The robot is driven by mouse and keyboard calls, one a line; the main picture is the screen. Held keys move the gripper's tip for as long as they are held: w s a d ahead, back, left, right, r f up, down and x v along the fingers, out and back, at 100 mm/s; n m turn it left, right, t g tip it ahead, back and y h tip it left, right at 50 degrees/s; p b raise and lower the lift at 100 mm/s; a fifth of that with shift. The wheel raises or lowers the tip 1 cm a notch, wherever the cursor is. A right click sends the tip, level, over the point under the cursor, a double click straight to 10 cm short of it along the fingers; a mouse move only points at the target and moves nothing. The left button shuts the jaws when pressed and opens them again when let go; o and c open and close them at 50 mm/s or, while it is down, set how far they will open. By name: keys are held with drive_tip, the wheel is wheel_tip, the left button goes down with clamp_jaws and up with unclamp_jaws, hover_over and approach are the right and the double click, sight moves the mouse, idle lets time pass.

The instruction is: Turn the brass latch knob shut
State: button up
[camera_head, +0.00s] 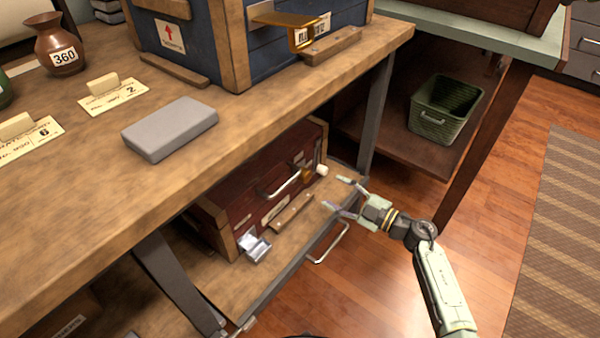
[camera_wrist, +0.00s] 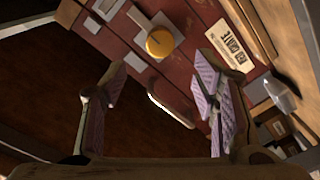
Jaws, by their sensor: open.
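The dark red chest (camera_head: 232,198) stands on the lower shelf. The brass knob (camera_wrist: 160,42) is round and sits on a pale plate on the chest's face in the wrist view. In the head view the brass part (camera_head: 307,174) is small, at the chest's right end beside a cream-coloured piece. My gripper (camera_head: 339,194) is open and empty, in front of the chest's right end. In the wrist view its two padded fingers (camera_wrist: 160,82) are spread apart, with the knob beyond them, near the top. No contact with the knob shows.
A bar handle (camera_head: 279,184) and a silver catch (camera_head: 254,247) project from the chest's front. The wooden counter (camera_head: 230,135) overhangs the chest, carrying a grey block (camera_head: 170,129) and blue chest (camera_head: 198,35). A green basket (camera_head: 445,108) stands right. Floor is clear at right.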

sight(308, 177)
drive_tip(key=x, duration=1)
drive_tip(key=shift+w+a, duration=0.1)
drive_tip(key=shift+w, duration=0.05)
drive_tip(key=shift+c, duration=0.6)
drive_tip(key=c, duration=1.1)
drive_tip(key=shift+o, duration=0.2)
